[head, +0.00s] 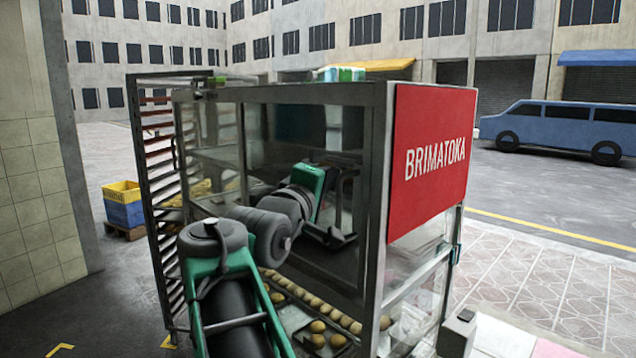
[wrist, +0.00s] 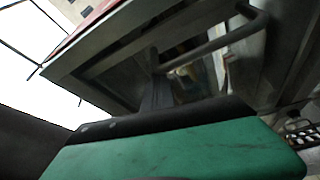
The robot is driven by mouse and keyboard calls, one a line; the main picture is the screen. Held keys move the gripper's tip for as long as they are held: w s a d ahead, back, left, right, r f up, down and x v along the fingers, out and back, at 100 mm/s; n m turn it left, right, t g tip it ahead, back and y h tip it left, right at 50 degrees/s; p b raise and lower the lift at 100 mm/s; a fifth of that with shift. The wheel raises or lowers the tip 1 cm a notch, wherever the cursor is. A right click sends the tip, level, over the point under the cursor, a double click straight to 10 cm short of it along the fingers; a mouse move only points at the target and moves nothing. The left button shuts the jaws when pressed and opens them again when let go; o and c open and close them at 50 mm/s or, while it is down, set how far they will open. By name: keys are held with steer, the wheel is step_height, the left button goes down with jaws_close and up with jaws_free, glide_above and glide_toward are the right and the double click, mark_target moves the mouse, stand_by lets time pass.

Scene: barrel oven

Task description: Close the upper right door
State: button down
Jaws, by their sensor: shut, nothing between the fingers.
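The upper right door (head: 345,122) is a dark-framed glass panel on the near side of the glass display cabinet (head: 280,95), left of the red sign. My gripper (head: 330,238) is in front of this door, with its fingers low and the green wrist part above them. In the wrist view, a dark finger (wrist: 157,92) points up toward a curved bar handle (wrist: 215,45) on a framed panel. The finger looks close to the bar; I cannot tell whether they touch. My gripper is shut with nothing in it. My arm hides the middle of the front, and the door's exact angle is unclear.
Several round buns (head: 318,325) lie on lower trays. A tall rack (head: 160,170) stands at the left, near blue and yellow crates (head: 124,205). Open pavement (head: 540,295) lies at the right.

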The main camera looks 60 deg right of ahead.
steer(key=shift+s+a, duration=0.25)
steer(key=shift+s, duration=1)
